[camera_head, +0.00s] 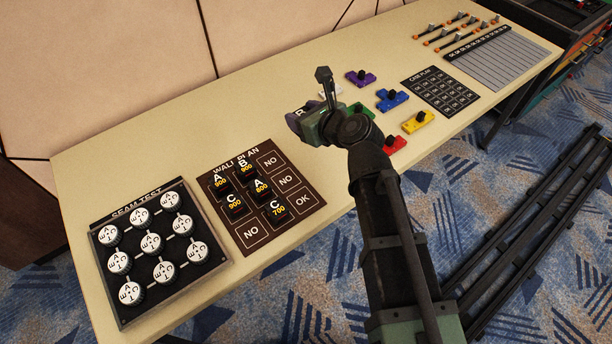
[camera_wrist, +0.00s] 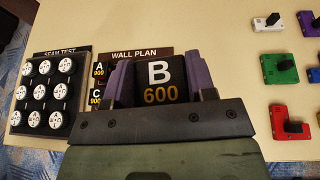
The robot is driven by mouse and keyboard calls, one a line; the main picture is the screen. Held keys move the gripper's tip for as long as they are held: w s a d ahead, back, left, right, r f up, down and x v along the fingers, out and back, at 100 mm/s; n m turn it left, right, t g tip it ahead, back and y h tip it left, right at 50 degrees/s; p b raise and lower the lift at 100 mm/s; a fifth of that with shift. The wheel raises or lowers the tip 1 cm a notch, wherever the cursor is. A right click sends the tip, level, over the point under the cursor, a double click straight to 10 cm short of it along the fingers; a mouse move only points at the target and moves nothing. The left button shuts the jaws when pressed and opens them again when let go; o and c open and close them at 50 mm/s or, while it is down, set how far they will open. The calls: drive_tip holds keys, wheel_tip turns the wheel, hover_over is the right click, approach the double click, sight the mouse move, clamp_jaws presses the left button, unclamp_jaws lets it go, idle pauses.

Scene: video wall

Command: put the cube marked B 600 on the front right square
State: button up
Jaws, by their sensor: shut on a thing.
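My gripper (camera_head: 304,120) is above the table, right of the wall plan board (camera_head: 214,205) in the head view. In the wrist view its purple fingers (camera_wrist: 160,82) are shut on the black cube marked B 600 (camera_wrist: 160,95), its label upright. The board holds several black cubes: A 900 (camera_head: 219,182), B 900 (camera_head: 244,168), C 900 (camera_head: 235,205), A 600 (camera_head: 262,189) and C 700 (camera_head: 278,210). The front right square, printed OK (camera_head: 302,200), is bare. In the wrist view the gripper and cube hide most of the board.
The seam test tray (camera_head: 190,272) with round white-topped pieces stands left of the board. Purple (camera_head: 361,78), blue (camera_head: 392,100), yellow (camera_head: 418,122) and red (camera_head: 394,145) knobbed blocks stand right of my gripper.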

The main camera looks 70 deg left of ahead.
drive_tip(key=s+d, duration=0.3)
drive_tip(key=d, duration=0.4)
drive_tip(key=shift+m+t, duration=0.5)
drive_tip(key=shift+m, duration=0.1)
drive_tip(key=f+b, duration=2)
drive_tip(key=shift+a+f, duration=0.1)
drive_tip(key=shift+a, duration=0.25)
drive_tip(key=shift+r, duration=0.3)
drive_tip(key=shift+f, duration=0.2)
drive_tip(key=o, duration=0.9)
drive_tip(key=shift+o, duration=0.2)
